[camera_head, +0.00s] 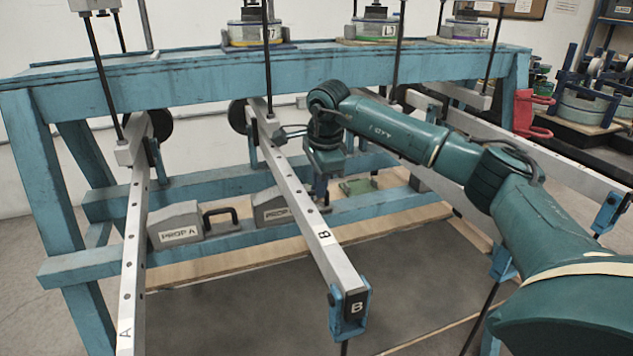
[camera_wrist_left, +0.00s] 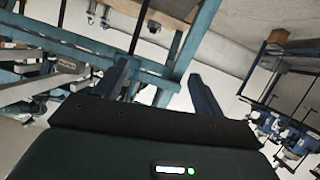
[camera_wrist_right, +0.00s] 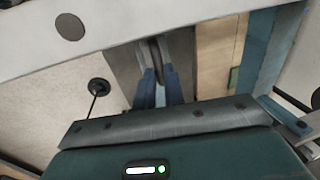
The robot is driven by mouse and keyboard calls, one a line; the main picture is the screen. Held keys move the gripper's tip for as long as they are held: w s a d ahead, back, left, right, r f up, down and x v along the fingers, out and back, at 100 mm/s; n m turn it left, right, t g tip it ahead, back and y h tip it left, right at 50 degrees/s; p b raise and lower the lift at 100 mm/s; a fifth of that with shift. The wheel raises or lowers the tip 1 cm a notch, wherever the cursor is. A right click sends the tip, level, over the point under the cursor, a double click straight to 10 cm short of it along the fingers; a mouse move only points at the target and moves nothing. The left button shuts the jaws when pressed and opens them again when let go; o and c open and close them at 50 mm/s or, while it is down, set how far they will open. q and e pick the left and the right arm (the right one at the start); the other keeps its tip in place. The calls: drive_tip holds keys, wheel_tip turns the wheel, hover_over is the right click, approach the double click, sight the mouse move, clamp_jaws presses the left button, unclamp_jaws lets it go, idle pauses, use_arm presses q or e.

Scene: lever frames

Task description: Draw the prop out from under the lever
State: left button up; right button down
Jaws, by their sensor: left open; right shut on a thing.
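Lever B (camera_head: 300,205) is a long grey metal bar with a blue, B-labelled bracket at its near end. A grey wedge-shaped prop (camera_head: 270,211) with a label starting "PROP" stands on the blue lower rail beneath it, partly hidden by the bar. Whether they touch cannot be told. My right gripper (camera_head: 320,192) reaches down just right of lever B. In the right wrist view, its blue fingers (camera_wrist_right: 158,88) are shut on a dark handle (camera_wrist_right: 155,55), which looks like this prop's. My left gripper (camera_wrist_left: 160,85) is open and empty in its wrist view, away from the prop.
Lever A (camera_head: 130,260) and prop A (camera_head: 178,226) with its black handle are on the left. A blue frame (camera_head: 200,85) carries the levers and vertical rods. A small green block (camera_head: 357,187) lies right of my gripper. The dark floor mat (camera_head: 250,300) is clear.

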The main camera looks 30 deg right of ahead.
drive_tip(key=d, duration=0.3)
drive_tip(key=s+d+p, duration=0.1)
drive_tip(key=d, duration=0.2)
drive_tip(key=s+d+p, duration=0.1)
drive_tip(key=d, duration=0.2)
drive_tip(key=shift+s+d+r, duration=0.1)
drive_tip(key=shift+s+d, duration=0.05)
drive_tip(key=shift+s, duration=0.05)
use_arm(q)
drive_tip(key=shift+w+d+f+g, duration=0.2)
drive_tip(key=shift+w+d+g, duration=0.2)
drive_tip(key=shift+d, duration=0.2)
use_arm(e)
drive_tip(key=shift+d, duration=0.35)
drive_tip(key=c, duration=1.6)
unclamp_jaws()
drive_tip(key=shift+s+d, duration=0.1)
drive_tip(key=shift+c, duration=0.2)
drive_tip(key=shift+o, duration=0.8)
drive_tip(key=shift+r, duration=0.2)
use_arm(q)
drive_tip(key=shift+w+d+p, duration=0.1)
drive_tip(key=shift+d+p, duration=0.1)
drive_tip(key=shift+p, duration=0.3)
use_arm(e)
wheel_tip(320, 180, up, 12)
drive_tip(key=s, duration=0.2)
drive_tip(key=shift+s+a+r, duration=0.2)
drive_tip(key=shift+a+r, duration=0.05)
drive_tip(key=shift+a, duration=0.2)
